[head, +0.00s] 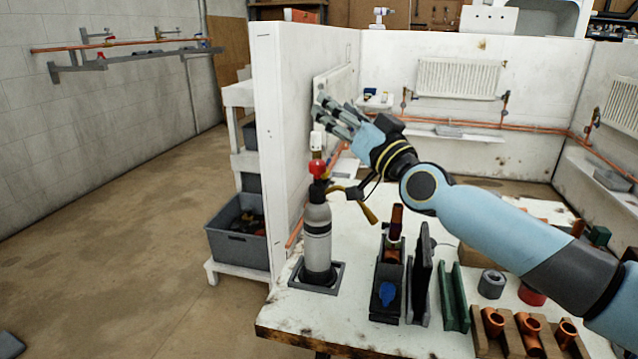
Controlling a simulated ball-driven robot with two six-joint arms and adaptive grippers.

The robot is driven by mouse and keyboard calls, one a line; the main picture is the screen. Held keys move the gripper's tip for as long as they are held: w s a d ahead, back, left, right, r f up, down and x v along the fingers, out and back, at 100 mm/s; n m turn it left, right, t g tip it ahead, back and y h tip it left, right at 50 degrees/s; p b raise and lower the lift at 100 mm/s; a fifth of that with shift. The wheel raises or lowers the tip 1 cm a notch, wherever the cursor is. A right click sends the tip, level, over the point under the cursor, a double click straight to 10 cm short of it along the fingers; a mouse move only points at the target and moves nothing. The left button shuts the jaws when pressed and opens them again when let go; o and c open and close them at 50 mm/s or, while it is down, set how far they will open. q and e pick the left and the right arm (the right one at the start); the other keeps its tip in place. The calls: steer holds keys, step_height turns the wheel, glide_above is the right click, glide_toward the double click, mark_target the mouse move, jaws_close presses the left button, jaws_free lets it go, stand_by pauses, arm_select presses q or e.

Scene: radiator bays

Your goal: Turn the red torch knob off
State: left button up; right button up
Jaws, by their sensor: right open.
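The torch (317,235) stands upright in a dark square holder at the left end of the workbench. It has a grey cylinder with a pale label band and a black collar. The red knob (318,168) sits at its top. A brass nozzle (366,207) reaches out to the right of the torch. My right gripper (325,107) is open and empty, above the knob and apart from it in the picture. Its fingers point up and left in front of the white partition. How far in depth it is from the knob is hard to tell. My left gripper is not in view.
The white partition (300,90) rises just behind the torch. A dark narrow tray (388,270), a green channel (453,297) and wooden blocks with copper fittings (530,335) stand on the workbench (350,338) to the right.

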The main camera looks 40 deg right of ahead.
mark_target(323, 170)
steer(key=s+f+n+g+y+b, duration=0.2)
steer(key=s+f+n+g+y, duration=0.35)
steer(key=f, duration=0.55)
steer(key=shift+t+h, duration=0.65)
steer(key=shift+h, duration=0.2)
steer(key=b+x, duration=0.1)
steer(key=x, duration=0.2)
steer(key=b+x, duration=0.1)
steer(key=x, duration=0.2)
steer(key=a+b+x, duration=0.1)
steer(key=b+x, duration=0.1)
steer(key=x, duration=0.1)
steer(key=shift+s+f, duration=0.1)
steer(key=shift+s, duration=0.05)
jaws_close()
